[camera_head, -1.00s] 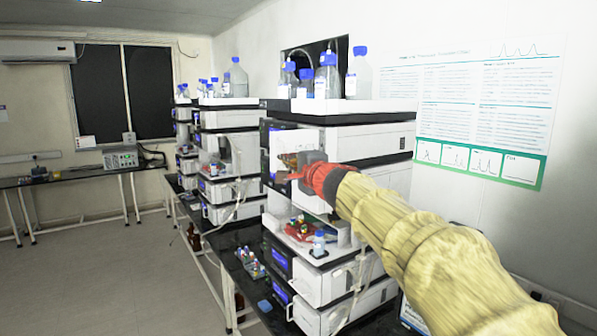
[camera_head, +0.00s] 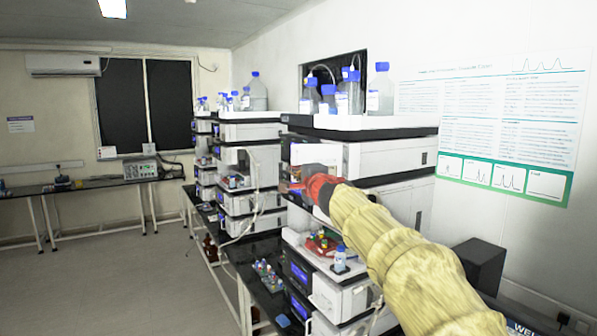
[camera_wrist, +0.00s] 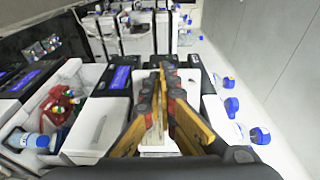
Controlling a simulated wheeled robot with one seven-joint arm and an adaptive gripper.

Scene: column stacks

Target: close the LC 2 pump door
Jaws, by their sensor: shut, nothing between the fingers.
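The near instrument stack (camera_head: 385,160) stands on the dark bench at centre right, with several modules one above the other. A pale door-like front panel (camera_head: 316,153) shows at its upper part, just above and behind my gripper. I cannot read an LC 2 label or tell how far this panel is open. My gripper (camera_head: 287,187) is shut and empty, pointing left across the stack's front; contact with the panel cannot be told. In the wrist view my gripper (camera_wrist: 168,72) shows its fingers together, with white and black modules around them.
Blue-capped bottles (camera_head: 345,92) stand on top of the stack. An open bay below my arm holds red items and a small bottle (camera_head: 340,260). A vial rack (camera_head: 268,275) sits on the bench edge. More stacks (camera_head: 245,165) stand behind; the floor at left is clear.

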